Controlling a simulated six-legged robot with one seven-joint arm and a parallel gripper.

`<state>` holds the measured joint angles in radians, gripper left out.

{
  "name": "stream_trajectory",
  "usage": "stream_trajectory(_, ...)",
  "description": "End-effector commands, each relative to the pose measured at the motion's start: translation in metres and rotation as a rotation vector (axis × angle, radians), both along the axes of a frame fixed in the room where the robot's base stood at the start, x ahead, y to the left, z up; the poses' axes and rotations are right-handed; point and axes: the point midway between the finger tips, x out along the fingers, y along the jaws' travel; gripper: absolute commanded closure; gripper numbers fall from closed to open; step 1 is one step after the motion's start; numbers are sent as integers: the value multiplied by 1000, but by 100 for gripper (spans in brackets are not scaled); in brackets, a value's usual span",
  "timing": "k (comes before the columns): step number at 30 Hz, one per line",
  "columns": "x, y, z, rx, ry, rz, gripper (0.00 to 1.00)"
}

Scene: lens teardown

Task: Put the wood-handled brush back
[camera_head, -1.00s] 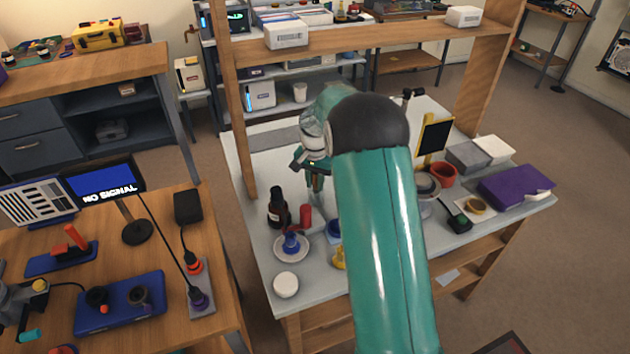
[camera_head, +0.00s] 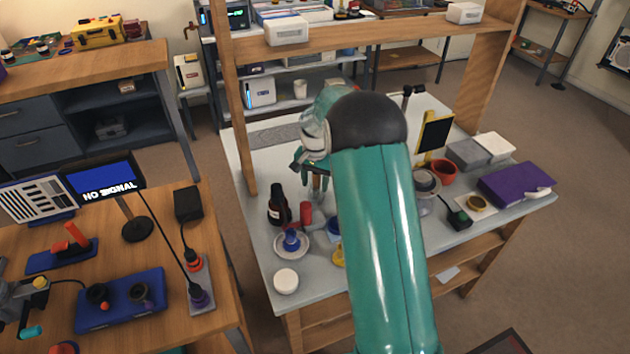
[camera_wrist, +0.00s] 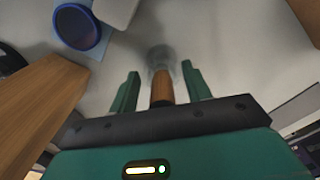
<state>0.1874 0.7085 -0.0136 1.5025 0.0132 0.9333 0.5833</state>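The brush's brown wooden handle (camera_wrist: 162,88) stands between the two teal fingers of my gripper (camera_wrist: 160,69) in the wrist view. A gap shows on each side of the handle, so my gripper is open around it and not clamping. Beyond the handle is a clear, blurred round shape (camera_wrist: 161,55), perhaps a glass holder; I cannot tell how the brush sits in it. In the head view, my gripper (camera_head: 316,187) is low over the white worktable (camera_head: 262,178), with the handle (camera_head: 316,182) just visible between its fingers. My arm hides part of the table.
A dark bottle (camera_head: 278,207), a red cylinder (camera_head: 305,212), a white dish with a blue piece (camera_head: 291,243) and a white round jar (camera_head: 286,281) stand left of my arm. A wooden post (camera_head: 240,130) rises at the table's left. Boxes and a purple case (camera_head: 513,184) are at right.

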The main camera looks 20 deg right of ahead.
Motion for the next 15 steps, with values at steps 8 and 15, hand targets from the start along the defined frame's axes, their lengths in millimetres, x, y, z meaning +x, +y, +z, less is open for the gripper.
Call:
stream_trajectory(8,0,0,9,0,-1,0,52)
stream_trajectory(15,1,0,54,-1,-4,0,52)
